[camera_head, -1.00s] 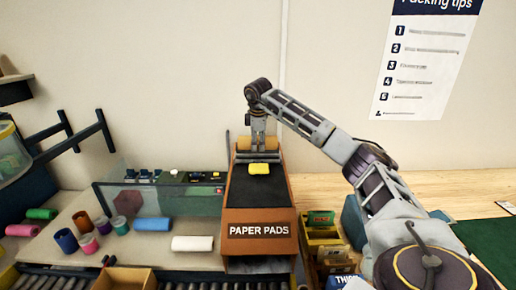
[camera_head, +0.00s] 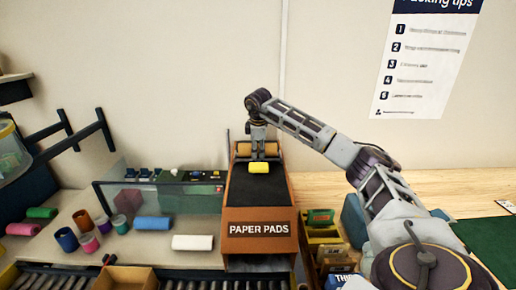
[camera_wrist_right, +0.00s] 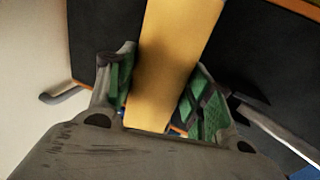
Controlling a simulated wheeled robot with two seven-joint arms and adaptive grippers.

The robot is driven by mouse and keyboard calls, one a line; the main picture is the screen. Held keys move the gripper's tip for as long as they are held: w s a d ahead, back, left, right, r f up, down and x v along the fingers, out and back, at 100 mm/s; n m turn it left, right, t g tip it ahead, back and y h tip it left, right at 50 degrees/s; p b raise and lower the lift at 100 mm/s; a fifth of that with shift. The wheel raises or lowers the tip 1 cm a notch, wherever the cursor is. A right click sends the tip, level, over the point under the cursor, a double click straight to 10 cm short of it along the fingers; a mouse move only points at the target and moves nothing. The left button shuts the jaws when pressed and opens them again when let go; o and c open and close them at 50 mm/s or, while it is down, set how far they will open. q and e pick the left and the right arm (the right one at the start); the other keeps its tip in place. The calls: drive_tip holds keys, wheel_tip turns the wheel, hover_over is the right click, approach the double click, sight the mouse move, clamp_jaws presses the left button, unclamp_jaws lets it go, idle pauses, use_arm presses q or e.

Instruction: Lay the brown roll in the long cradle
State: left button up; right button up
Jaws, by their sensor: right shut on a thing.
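The roll's far end runs out of that view. I cannot tell whether the roll touches the machine, and I cannot make out the long cradle for certain. My left gripper is not in view.

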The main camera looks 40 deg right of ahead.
drive_tip(key=shift+f, duration=0.25)
drive_tip(key=o, duration=1.2)
drive_tip(key=shift+c, duration=0.2)
drive_tip(key=shift+r, duration=0.15)
drive_tip(key=shift+r+p, duration=0.3)
drive_tip(key=shift+r, duration=0.4)
drive_tip(key=b+v, duration=0.1)
drive_tip(key=v, duration=1)
drive_tip(key=shift+r, duration=0.25)
drive_tip(key=shift+s+f, duration=0.1)
drive_tip(key=shift+s, duration=0.1)
